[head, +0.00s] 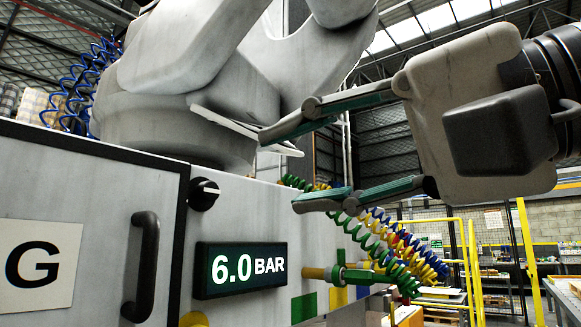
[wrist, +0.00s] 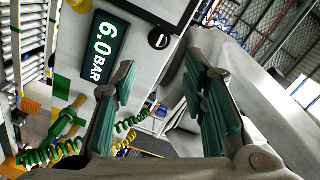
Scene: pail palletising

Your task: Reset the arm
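My gripper (head: 300,165) is in the upper right of the head view, reaching in from the right edge and pointing left. Its two green-padded fingers are spread apart with nothing between them. In the wrist view my gripper (wrist: 160,95) also shows open and empty. Behind the fingers is a grey cabinet (head: 250,222) with a display (head: 240,269) reading 6.0 BAR. The display also shows in the wrist view (wrist: 103,47), tilted. I cannot tell whether the fingers touch anything; they look apart from the cabinet front.
A large grey machine (head: 180,140) stands on the cabinet. A black knob (head: 203,194) and door handle (head: 142,266) stick out of its front. Green and yellow coiled hoses (head: 385,250) hang below my gripper. Yellow railings (head: 475,270) and tables stand at the right.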

